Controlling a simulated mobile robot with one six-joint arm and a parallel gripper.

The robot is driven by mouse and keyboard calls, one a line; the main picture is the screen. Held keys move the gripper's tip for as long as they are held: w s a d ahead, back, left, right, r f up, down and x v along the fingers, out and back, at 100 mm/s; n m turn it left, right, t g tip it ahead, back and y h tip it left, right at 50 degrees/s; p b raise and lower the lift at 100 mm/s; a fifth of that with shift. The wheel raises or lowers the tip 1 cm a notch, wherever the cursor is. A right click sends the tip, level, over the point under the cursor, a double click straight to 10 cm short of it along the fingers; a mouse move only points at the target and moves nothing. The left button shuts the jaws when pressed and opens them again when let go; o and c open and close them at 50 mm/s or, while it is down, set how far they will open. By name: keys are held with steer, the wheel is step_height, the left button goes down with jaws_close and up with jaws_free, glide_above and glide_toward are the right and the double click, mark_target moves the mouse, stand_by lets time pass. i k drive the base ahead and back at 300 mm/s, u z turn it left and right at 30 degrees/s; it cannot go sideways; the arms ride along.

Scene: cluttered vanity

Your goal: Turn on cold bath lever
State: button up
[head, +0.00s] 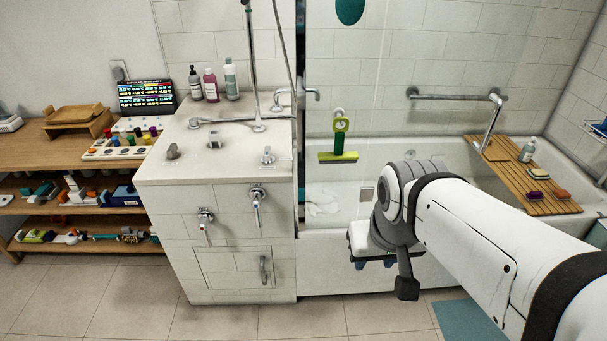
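Two chrome levers are on the tiled front of the vanity block: the left lever (205,222) and the right lever (257,200). Both handles hang downward. Small marks above them are too small to read, so I cannot tell which is the cold bath lever. My gripper (374,263) is to the right of both levers, in front of the bathtub's side, apart from them and pointing down. Its fingers are mostly hidden under my wrist, and I cannot tell whether they are open or shut.
The vanity top holds several bottles (210,84), chrome taps and small handles (267,156). A cabinet door handle (263,270) is below the levers. The bathtub (325,265) is at right with a wooden tray (540,205). Shelves (75,225) stand at left. The floor in front is clear.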

mark_target(257, 196)
steer(key=z, duration=0.15)
steer(key=i, duration=0.9)
steer(key=z, duration=0.5)
steer(key=k, duration=1.25)
steer(key=u, duration=0.55)
steer(key=i, duration=1)
steer(key=u, duration=0.05)
